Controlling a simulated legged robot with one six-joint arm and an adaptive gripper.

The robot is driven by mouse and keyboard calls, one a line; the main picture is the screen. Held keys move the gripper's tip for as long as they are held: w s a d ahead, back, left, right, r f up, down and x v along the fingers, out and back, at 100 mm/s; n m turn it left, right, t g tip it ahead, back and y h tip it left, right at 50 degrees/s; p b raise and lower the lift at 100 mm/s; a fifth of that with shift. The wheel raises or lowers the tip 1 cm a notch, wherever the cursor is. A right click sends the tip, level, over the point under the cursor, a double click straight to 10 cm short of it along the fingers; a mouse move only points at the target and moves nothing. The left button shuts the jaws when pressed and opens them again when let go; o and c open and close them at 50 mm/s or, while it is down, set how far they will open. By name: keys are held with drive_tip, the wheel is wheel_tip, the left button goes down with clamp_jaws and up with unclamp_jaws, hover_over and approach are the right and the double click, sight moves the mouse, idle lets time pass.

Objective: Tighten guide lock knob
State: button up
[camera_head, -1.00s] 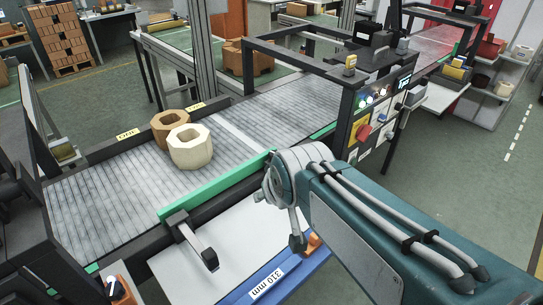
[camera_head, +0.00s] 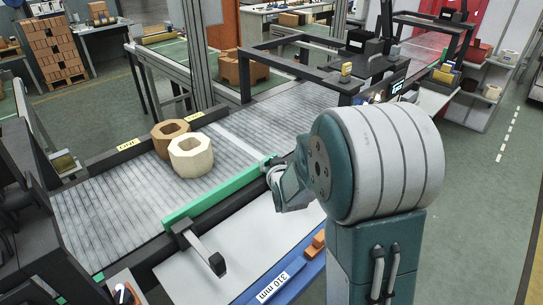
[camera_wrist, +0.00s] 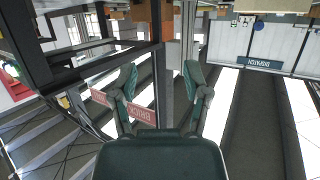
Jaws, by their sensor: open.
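A green guide rail (camera_head: 222,194) runs along the near edge of the grey roller conveyor. A black bracket (camera_head: 200,248) reaches forward from it over a white panel and ends in a rounded tip. I cannot tell for sure whether that tip is the lock knob. My gripper is partly hidden behind my arm in the head view, near the right end of the green rail. The wrist view shows my gripper (camera_wrist: 160,85) open, its two fingers apart with nothing between them. No knob is clear in the wrist view.
Two hollow octagonal blocks, one brown (camera_head: 170,136) and one cream (camera_head: 191,155), stand on the conveyor (camera_head: 110,205). A black frame (camera_head: 300,62) spans it at the back. Small orange blocks (camera_head: 317,242) lie by a blue edge marked 310 mm (camera_head: 274,286). Floor is clear at right.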

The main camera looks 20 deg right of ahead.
drive_tip(key=w+d+f+t+h, duration=0.1)
drive_tip(key=d+f+t, duration=0.1)
drive_tip(key=f, duration=0.3)
drive_tip(key=w+d+f+t, duration=0.2)
drive_tip(key=f, duration=0.2)
drive_tip(key=shift+m, duration=0.3)
drive_tip(key=w, duration=0.3)
drive_tip(key=w+d, duration=0.1)
drive_tip(key=w, duration=0.6)
drive_tip(key=shift+d, duration=0.4)
drive_tip(key=shift+c, duration=0.4)
drive_tip(key=c, duration=0.8)
